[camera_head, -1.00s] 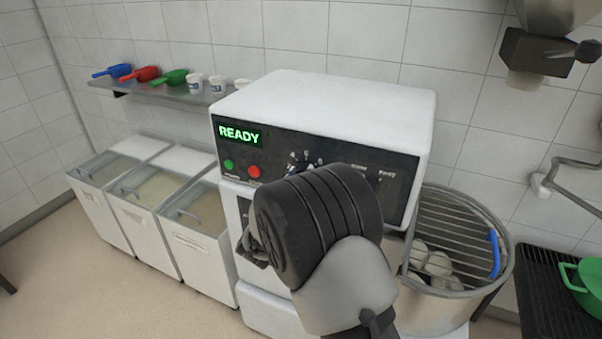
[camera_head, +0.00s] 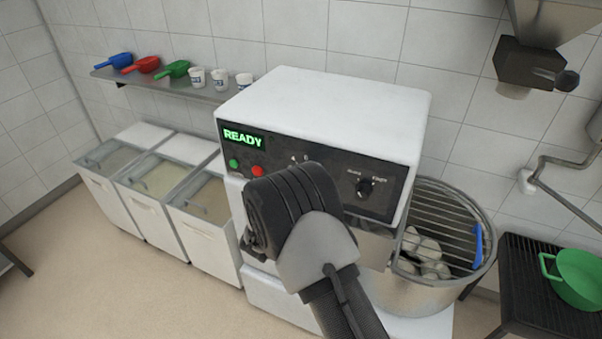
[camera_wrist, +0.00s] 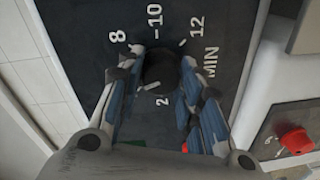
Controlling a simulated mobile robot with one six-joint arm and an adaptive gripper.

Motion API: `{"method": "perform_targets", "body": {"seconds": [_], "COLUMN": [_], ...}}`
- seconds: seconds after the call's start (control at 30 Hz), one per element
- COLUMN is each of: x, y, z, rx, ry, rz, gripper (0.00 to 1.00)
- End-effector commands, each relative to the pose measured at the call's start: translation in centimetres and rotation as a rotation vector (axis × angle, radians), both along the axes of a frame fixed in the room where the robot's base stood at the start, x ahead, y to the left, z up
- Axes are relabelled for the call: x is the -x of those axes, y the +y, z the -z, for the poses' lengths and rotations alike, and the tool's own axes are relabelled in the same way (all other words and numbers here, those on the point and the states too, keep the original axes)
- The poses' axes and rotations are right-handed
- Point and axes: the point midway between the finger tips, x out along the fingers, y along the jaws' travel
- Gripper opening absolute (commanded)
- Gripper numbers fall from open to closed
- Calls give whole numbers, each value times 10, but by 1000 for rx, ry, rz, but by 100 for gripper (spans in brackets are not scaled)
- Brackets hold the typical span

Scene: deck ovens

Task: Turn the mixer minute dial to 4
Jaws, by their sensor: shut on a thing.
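The minute dial (camera_wrist: 160,70) is a round black knob on the mixer's dark panel (camera_wrist: 85,18). In the wrist view the marks 8, 10, 12, MIN and 2 show around it; the 4 and 6 are hidden there. A short white line shows at the knob's lower left; I cannot tell for sure where the dial points. My gripper (camera_wrist: 165,75) has a blue-grey finger on each side of the knob and is shut on it. In the head view my gripper (camera_head: 290,210) covers the dial on the mixer (camera_head: 330,100).
The display (camera_head: 242,138) reads READY, above a green button (camera_head: 233,163) and a red button (camera_head: 257,171). A second black knob (camera_head: 365,187) sits right of my gripper. A barred bowl (camera_head: 420,290) stands at the right, and ingredient bins (camera_head: 205,225) at the left.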

Motion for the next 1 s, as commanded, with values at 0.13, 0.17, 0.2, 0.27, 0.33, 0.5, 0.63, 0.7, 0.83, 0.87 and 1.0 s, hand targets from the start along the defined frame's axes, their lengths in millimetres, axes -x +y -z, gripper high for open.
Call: {"method": "perform_targets", "body": {"seconds": [0.13,0.17,0.2,0.27,0.33,0.5,0.63,0.7,0.83,0.87,1.0], "x": [0,0,0,0,0,0,0,0,0,-1,-1], "y": [0,0,0,0,0,1,1,1,1,1,1], "z": [-3,-3,-3,-2,-2,-2,-1,-1,-1,-1,-1], "rx": [122,146,175,218,263,350,393,409,428,430,434], "ry": [45,53,64,80,96,128,143,148,155,156,157], "rz": [-1,-1,0,1,0,0,0,0,0,0,1], "gripper": [10,10,10,10,10,10,10,10,10,10,10]}}
